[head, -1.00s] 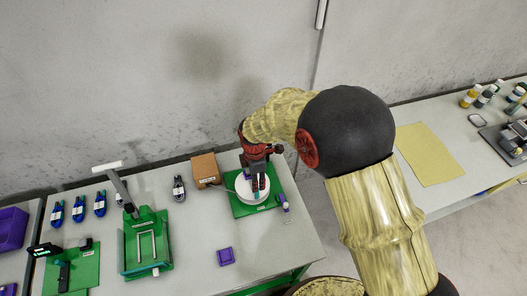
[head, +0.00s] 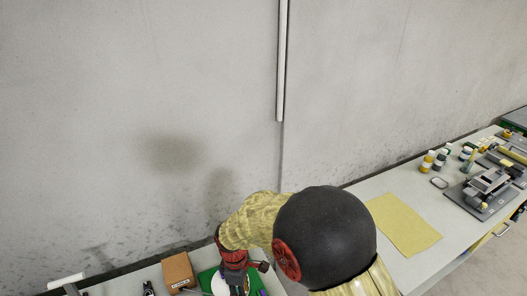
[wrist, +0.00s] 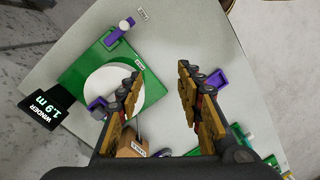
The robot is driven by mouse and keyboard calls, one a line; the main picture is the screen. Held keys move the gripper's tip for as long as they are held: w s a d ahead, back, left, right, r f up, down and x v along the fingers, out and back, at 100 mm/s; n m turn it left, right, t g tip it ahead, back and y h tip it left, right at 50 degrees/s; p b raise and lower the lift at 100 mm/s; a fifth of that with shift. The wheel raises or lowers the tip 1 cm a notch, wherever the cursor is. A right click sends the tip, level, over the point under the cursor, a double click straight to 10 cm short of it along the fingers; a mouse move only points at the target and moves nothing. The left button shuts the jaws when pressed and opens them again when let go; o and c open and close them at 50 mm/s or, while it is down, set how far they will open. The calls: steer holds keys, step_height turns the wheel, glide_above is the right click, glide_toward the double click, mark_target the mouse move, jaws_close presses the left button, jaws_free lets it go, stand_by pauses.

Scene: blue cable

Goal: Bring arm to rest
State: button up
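My gripper (wrist: 158,88) is open in the wrist view, its two fingers wide apart with nothing between them. It hangs above the bench near the winder. The winder's white disc (wrist: 112,86) sits on a green base (wrist: 76,80), left of the fingers and partly hidden by the left one. In the head view my gripper (head: 236,284) is at the bottom edge, beside the white disc (head: 219,286), with its fingertips cut off. My arm reaches in from the lower right. No blue cable can be made out in the current views.
A display reading "WINDER 1.9 m" (wrist: 42,110) stands beside the green base. A brown box (head: 178,271) stands left of my gripper. A purple holder (wrist: 214,80) lies right of the fingers. The right bench holds a yellow sheet (head: 403,224) and bottles (head: 428,160).

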steer(key=s+d+r+m+t+b, duration=0.2)
steer(key=s+d+r+m+b, duration=0.2)
steer(key=d, duration=0.4)
steer(key=s+d+r+m+t+b, duration=0.2)
steer(key=s+d+r+m+b, duration=0.2)
steer(key=d+r+m, duration=0.2)
steer(key=s+d+r+m+t+b, duration=0.2)
steer(key=s+d+r+m+b, duration=0.2)
steer(key=d+r, duration=0.5)
steer(key=d+m, duration=0.2)
steer(key=shift+s+d+t+y, duration=0.35)
steer(key=shift+t+y, duration=0.05)
steer(key=shift+r, duration=0.15)
steer(key=shift+c, duration=0.3)
